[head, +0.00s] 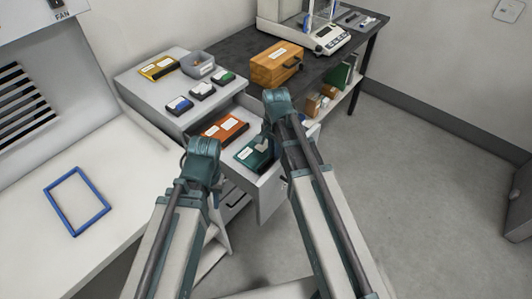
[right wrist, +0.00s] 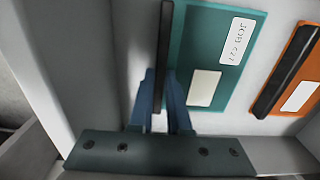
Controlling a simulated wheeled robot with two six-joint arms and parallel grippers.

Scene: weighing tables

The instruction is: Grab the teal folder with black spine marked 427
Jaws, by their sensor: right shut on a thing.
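The teal folder (head: 252,153) lies in the open drawer, partly covered by my right arm in the head view. In the right wrist view the teal folder (right wrist: 203,50) has a black spine (right wrist: 165,45) and a white label reading "JOB 427", plus a blank pale label. My right gripper (right wrist: 163,92) has its blue fingers on both sides of the spine and is shut on it. In the head view the right gripper (head: 268,140) reaches down at the folder's right side. My left gripper (head: 203,152) is left of the drawer; its fingers are hidden.
An orange folder (head: 226,129) lies beside the teal one in the drawer (head: 268,188). A wooden box (head: 276,64) and a scale (head: 327,40) stand on the dark table.

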